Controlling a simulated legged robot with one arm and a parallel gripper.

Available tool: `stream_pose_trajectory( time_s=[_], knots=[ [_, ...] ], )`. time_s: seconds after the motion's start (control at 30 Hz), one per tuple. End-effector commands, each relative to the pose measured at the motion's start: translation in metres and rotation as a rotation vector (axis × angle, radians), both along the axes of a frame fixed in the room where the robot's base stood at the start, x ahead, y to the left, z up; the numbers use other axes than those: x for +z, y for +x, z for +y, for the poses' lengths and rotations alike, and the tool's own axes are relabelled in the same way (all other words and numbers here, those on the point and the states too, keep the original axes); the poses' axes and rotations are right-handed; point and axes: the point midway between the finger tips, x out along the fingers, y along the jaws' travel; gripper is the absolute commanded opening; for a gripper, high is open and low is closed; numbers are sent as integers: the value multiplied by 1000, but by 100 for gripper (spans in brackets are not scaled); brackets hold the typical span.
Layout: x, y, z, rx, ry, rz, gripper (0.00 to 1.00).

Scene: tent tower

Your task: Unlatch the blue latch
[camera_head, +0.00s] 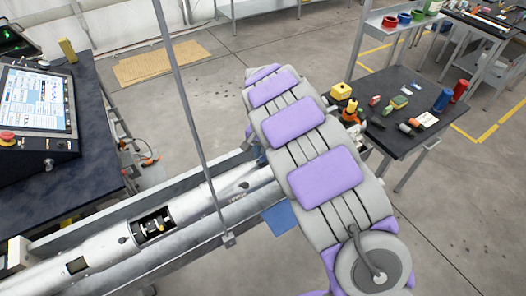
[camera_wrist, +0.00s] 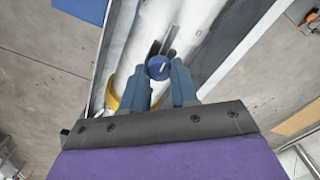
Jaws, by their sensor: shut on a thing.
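The blue latch (camera_wrist: 158,67) shows in the wrist view as a round blue knob with a small pale mark on top. It sits on a white metal tube (camera_wrist: 196,25), beside a dark slot in the tube. My gripper (camera_wrist: 160,76) has its two blue-grey fingers on either side of the knob, shut on it. In the head view the long tube (camera_head: 190,207) runs from lower left toward the middle. My purple and grey arm covers its right end there, and the latch and my gripper are hidden behind the arm.
An upright grey pole (camera_head: 190,110) stands close to the tube. A table with a screen (camera_head: 36,100) is at left. A dark table (camera_head: 400,105) with tools and small parts stands at right. A yellow band (camera_wrist: 127,95) circles the tube near the fingers.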

Motion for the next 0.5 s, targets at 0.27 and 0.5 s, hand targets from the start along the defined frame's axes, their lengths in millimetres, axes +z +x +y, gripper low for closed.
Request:
stream_pose_trajectory(
  time_s=[0.27,0.5],
  knots=[
    [-3,-4,2,197,1,14,0],
    [-3,-5,1,424,2,18,0]
  ],
)
